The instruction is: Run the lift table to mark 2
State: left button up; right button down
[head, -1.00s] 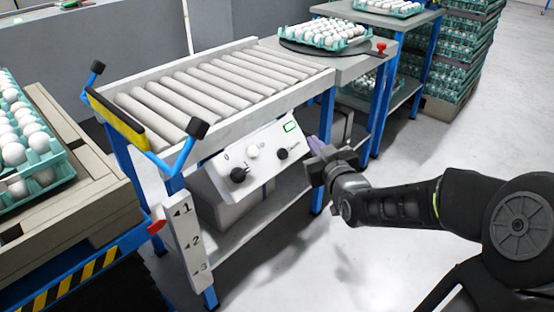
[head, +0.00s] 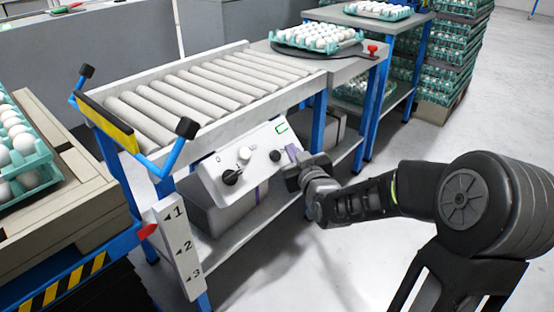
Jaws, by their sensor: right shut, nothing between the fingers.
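The lift table (head: 72,268), blue with a yellow-and-black striped edge, stands at the left under a wooden pallet. Its red pointer (head: 147,231) sits beside the white mark plate (head: 176,245), close to mark 1 and above mark 2. A white control panel (head: 212,176) hangs under the roller conveyor. It has a larger black knob (head: 231,177), a pale button (head: 244,153), a smaller black knob (head: 275,156) and a green-framed display (head: 282,127). My right gripper (head: 289,164) is shut and empty at the panel's right end, near the smaller knob. Contact cannot be told. My left gripper is out of view.
The roller conveyor (head: 220,125) has blue legs and a blue handle frame at its near end. Egg trays (head: 22,178) stand on the pallet (head: 78,186). Another egg tray sits on a dark turntable (head: 350,54) near a red button (head: 372,50). Floor at right is clear.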

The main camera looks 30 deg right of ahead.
aim_at(278, 151)
jog(key=shift+w+a+f+b, duration=0.15)
jog(key=shift+w+f+b, duration=0.25)
jog(key=shift+w+f, duration=0.1)
jog(key=shift+w+a+f+b, duration=0.15)
jog(key=shift+w+f+b, duration=0.25)
jog(key=shift+w, duration=0.1)
dwell(1.3)
jog(key=shift+w+a+f+b, duration=0.1)
jog(key=shift+w+f+b, duration=0.2)
jog(key=shift+b, duration=0.1)
jog(key=shift+w+a+f+b, duration=0.15)
jog(key=shift+w+f+b, duration=0.25)
jog(key=shift+b, duration=0.05)
dwell(0.9)
jog(key=shift+s+r, duration=0.1)
dwell(3.5)
jog(key=shift+s+d+r+p, duration=0.25)
jog(key=shift+s+r+p, duration=0.05)
jog(key=shift+s+r, duration=0.3)
